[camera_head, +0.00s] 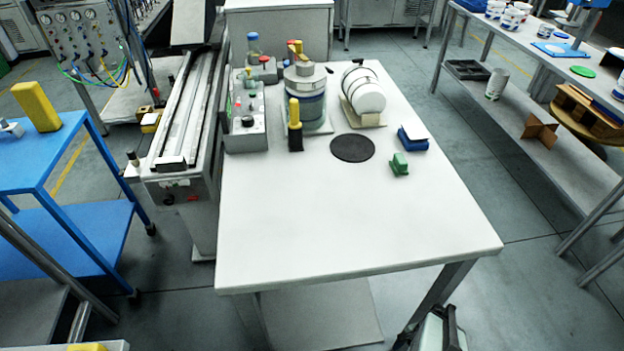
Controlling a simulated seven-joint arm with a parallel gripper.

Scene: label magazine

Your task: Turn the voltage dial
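A grey control box (246,137) stands at the back left of the white table, with small green, red and other coloured controls on its top. A dark round knob (248,121) sits near its front end; it may be the voltage dial, but no label or pointer can be read. A panel with several round gauges (88,28) stands at the far upper left, with coloured wires below it. I cannot tell for certain which part is the voltage dial. My gripper is not in view.
On the white table (340,230), a banded cylinder (306,100), yellow-handled brush (295,120), white rolls (365,92), black disc (352,148), blue block (412,140) and green block (399,164) stand near the box. A conveyor (185,115) runs along the left. The table's front is clear.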

